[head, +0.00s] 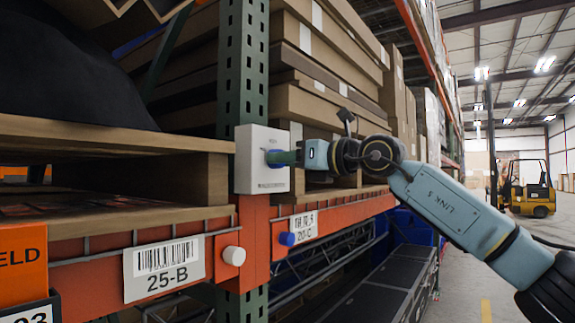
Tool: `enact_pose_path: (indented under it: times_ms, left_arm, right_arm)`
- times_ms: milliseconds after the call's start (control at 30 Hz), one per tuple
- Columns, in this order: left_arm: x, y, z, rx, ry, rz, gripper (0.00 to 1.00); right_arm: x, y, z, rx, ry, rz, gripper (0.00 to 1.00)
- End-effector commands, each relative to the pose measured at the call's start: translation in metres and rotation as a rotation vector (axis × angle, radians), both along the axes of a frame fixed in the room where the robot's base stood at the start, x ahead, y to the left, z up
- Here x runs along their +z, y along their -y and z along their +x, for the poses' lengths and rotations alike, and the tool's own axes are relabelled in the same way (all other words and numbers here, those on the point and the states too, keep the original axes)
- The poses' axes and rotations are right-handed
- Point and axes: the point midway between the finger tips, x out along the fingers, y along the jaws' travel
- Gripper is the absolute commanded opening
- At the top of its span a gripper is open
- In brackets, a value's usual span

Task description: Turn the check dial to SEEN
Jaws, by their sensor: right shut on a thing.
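The check dial's box (262,180) is pale grey and is fixed to the green rack upright, just above the orange beam. My right gripper (284,157) reaches in from the right, level with the dial, and is shut on the knob. Small print shows above and below the knob, but it is too small to read, so I cannot tell where the dial points. My left gripper is out of view.
A white button (234,256) and a blue button (287,239) sit on the orange beam by the 25-B label (164,268) and the 20-C label. Cardboard stacks (325,60) fill the shelf behind. A yellow forklift (527,187) stands far right in the open aisle.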

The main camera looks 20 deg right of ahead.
Motion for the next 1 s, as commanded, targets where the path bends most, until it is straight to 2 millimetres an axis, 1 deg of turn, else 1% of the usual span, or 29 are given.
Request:
enact_pose_path:
  times_ms: [33,200,500,800,1000]
  left_arm:
    - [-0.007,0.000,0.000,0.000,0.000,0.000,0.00]
    - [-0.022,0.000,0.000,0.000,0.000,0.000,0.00]
    - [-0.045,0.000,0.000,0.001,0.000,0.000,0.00]
    - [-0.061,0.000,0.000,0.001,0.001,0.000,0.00]
    - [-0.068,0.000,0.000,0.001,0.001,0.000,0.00]
  right_arm:
    - [-0.002,0.000,0.000,-0.001,-0.015,0.024,0.14]
    - [-0.003,0.000,0.000,-0.001,-0.098,0.133,0.14]
    - [-0.002,-0.001,-0.001,0.000,-0.274,0.357,0.14]
    - [0.000,-0.001,-0.001,-0.001,-0.433,0.559,0.14]
    - [0.001,-0.001,-0.001,-0.002,-0.509,0.659,0.14]
